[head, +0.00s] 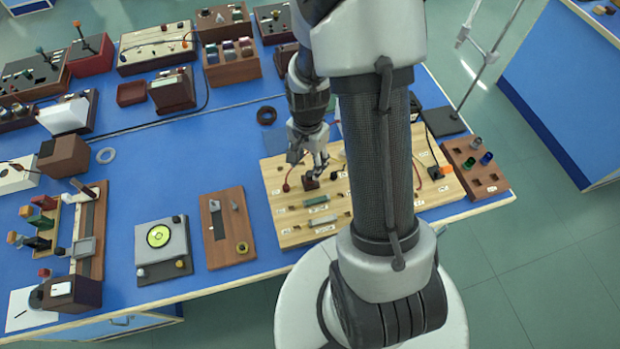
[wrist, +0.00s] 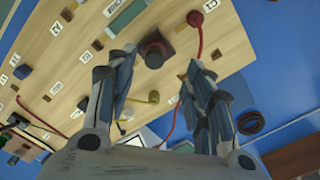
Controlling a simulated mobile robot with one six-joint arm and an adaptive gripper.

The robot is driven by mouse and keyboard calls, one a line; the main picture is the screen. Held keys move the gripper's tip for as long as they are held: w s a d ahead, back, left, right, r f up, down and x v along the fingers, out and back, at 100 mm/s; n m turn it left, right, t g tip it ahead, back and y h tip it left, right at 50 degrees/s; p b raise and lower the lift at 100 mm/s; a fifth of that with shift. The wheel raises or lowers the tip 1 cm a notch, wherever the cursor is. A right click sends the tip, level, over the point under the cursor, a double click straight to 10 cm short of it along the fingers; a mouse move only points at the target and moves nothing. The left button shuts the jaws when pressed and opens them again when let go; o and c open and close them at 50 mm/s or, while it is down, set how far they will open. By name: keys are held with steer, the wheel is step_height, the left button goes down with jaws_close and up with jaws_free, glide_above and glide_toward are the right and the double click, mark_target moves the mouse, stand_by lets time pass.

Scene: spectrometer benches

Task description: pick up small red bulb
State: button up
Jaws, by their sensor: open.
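My gripper (head: 310,165) is open and empty, pointing down above the wooden circuit board (head: 285,222). In the wrist view its two fingers (wrist: 160,66) stand apart. A dark piece with a round top on a reddish-brown square base (wrist: 154,49) shows just beyond and between the fingertips; it looks like a small bulb in a holder. In the head view this dark red piece (head: 311,182) sits directly under the fingertips. I cannot tell whether the fingers touch it. A red knob marked C1 (wrist: 196,19), with a red lead, stands beside it.
A wooden rack (head: 492,180) with grey, blue and green bulbs stands right of the board. The blue table at left of the board is partly clear.

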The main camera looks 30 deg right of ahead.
mark_target(310, 173)
steer(key=f, duration=0.1)
steer(key=f+b, duration=0.1)
steer(key=f, duration=0.1)
steer(key=f+b, duration=0.1)
steer(key=f, duration=0.1)
steer(key=shift+s+f, duration=0.2)
steer(key=shift+s, duration=0.2)
steer(key=shift+r, duration=0.1)
steer(key=shift+c, duration=0.5)
steer(key=c, duration=0.9)
steer(key=shift+r+p, duration=4.3)
steer(key=shift+r, duration=7.15)
